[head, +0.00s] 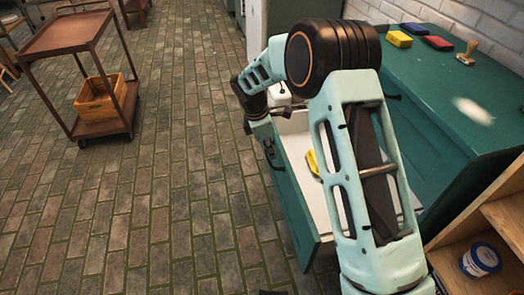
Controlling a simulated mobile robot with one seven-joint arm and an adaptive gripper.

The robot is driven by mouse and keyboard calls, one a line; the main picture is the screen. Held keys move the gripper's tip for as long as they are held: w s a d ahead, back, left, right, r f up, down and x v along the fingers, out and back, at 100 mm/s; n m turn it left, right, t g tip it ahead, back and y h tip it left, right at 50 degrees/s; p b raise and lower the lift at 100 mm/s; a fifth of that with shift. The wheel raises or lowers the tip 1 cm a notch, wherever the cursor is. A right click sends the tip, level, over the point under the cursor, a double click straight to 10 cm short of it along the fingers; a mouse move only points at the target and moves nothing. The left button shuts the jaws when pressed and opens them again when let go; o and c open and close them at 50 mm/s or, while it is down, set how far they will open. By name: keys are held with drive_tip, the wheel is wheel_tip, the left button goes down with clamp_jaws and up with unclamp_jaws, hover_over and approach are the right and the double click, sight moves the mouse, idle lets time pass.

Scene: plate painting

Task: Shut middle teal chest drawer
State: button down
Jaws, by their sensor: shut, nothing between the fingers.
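The teal chest (425,85) stands at the right against a white brick wall. One of its drawers (291,205) is pulled out, with its teal front facing left and its pale inside showing. My arm hides much of it, and I cannot tell for certain which level it is. A yellow object (312,162) lies inside, partly hidden. My gripper (268,122) is small and partly covered by my own wrist. It is shut and empty near the far end of the drawer front. I cannot tell whether it touches the drawer.
Yellow, blue and red blocks (399,39) and a wooden-handled stamp (467,53) lie on the chest top. A wooden shelf (460,240) with a blue-and-white tub stands at lower right. A brown trolley (65,40) holds a crate. The brick floor between is clear.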

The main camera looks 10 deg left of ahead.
drive_tip(key=shift+w+d, duration=0.25)
drive_tip(key=shift+d, duration=0.5)
drive_tip(key=shift+d, duration=0.1)
drive_tip(key=shift+w+d, duration=0.2)
drive_tip(key=shift+d, duration=0.1)
drive_tip(key=w+d+p, duration=0.3)
drive_tip(key=w+d, duration=0.1)
drive_tip(key=d, duration=0.7)
drive_tip(key=w+d+p, duration=0.3)
drive_tip(key=w+d, duration=0.2)
drive_tip(key=d, duration=0.6)
drive_tip(key=shift+w+d, duration=0.1)
